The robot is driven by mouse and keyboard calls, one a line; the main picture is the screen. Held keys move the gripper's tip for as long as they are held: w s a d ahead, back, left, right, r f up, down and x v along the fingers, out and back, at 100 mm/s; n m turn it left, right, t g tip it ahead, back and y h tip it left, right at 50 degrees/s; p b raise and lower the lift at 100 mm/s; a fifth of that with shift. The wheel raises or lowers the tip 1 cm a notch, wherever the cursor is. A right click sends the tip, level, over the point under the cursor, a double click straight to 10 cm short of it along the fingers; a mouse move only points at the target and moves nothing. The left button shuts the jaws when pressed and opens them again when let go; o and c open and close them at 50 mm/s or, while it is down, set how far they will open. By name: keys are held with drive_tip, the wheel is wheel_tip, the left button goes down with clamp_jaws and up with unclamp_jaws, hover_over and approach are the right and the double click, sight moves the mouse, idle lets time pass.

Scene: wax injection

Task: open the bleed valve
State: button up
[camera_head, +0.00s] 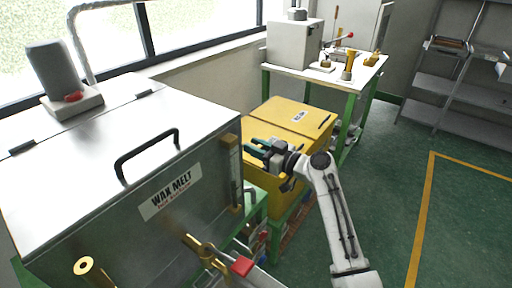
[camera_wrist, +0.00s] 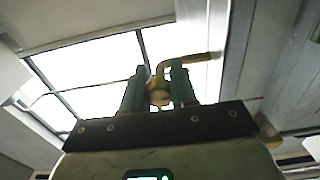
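My gripper (camera_head: 257,146) is at the right front corner of the steel WAX MELT tank (camera_head: 188,190), fingers pointing left toward it. In the wrist view, my gripper's two dark green fingers (camera_wrist: 158,90) stand apart. A brass fitting with a rounded body (camera_wrist: 158,94) and a bent lever (camera_wrist: 195,58) pointing right shows in the gap between them. I cannot tell whether the fingers touch it, or whether it is the bleed valve. A brass valve (camera_head: 205,250) and a red handle (camera_head: 243,266) show low at the tank's front.
A brass-framed upright gauge (camera_head: 235,165) is on the tank's right end. A yellow cabinet (camera_head: 290,120) is behind my gripper. A green-legged bench (camera_head: 340,72) with a white machine (camera_head: 294,43) stands farther back. Grey shelves (camera_head: 460,85) are at right. The green floor at right is clear.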

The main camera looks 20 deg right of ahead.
clamp_jaws()
drive_tip(key=shift+m, duration=0.4)
drive_tip(key=m+p, duration=0.2)
drive_tip(key=m, duration=1.5)
drive_tip(key=shift+d+p, duration=0.1)
drive_tip(key=shift+p, duration=0.2)
drive_tip(key=shift+f, duration=0.1)
drive_tip(key=o, duration=0.5)
unclamp_jaws()
